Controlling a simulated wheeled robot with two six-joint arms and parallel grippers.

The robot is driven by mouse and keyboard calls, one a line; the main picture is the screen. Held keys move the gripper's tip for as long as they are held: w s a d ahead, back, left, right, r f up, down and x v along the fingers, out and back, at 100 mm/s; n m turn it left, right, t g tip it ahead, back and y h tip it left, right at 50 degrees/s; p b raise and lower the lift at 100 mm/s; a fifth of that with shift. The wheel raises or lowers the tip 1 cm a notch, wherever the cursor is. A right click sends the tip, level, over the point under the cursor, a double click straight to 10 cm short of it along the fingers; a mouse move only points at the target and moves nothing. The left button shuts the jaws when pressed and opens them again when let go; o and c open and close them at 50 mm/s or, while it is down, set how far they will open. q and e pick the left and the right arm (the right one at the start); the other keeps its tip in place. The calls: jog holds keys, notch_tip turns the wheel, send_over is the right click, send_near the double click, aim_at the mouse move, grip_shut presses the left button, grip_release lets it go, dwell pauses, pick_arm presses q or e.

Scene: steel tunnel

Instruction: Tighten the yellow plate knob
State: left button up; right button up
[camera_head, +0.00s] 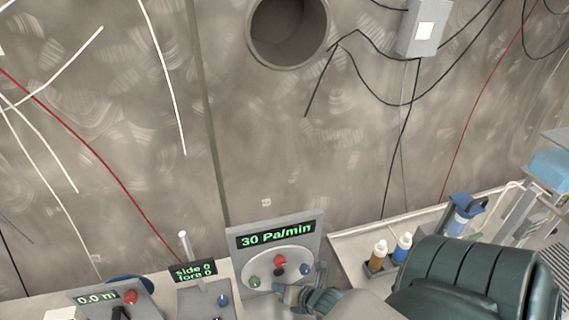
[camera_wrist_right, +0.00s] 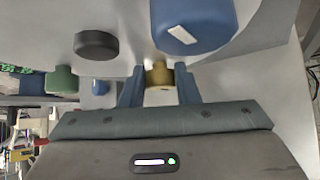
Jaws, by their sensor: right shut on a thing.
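The yellow knob (camera_wrist_right: 159,75) shows in the right wrist view between the two blue fingers of my right gripper (camera_wrist_right: 159,88). The fingers are shut on its sides. In the head view my right gripper (camera_head: 288,292) is at the lower edge of the round pale plate (camera_head: 268,264), and it hides the yellow knob there. The plate also carries a red knob (camera_head: 280,260), a green knob (camera_head: 254,282), a blue knob (camera_head: 306,269) and a black centre piece (camera_head: 279,272). The display (camera_head: 276,235) above reads 30 Pa/min. My left gripper is not in view.
Left of the plate stand a small panel (camera_head: 195,271) with a blue knob and another display box (camera_head: 97,297) with a red knob. On the right, an amber bottle (camera_head: 378,256) and a blue-white bottle (camera_head: 402,248) stand on the bench. Cables hang on the wall behind.

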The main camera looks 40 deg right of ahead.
jog(key=shift+s+f, duration=0.15)
jog(key=shift+f, duration=0.1)
jog(key=o, duration=0.8)
jog(key=shift+o, duration=0.8)
jog(key=shift+w+r, duration=0.1)
jog(key=shift+w, duration=0.1)
jog(key=b+v, duration=0.2)
jog(key=v, duration=0.8)
jog(key=shift+s+r, duration=0.3)
jog(key=shift+a, duration=0.1)
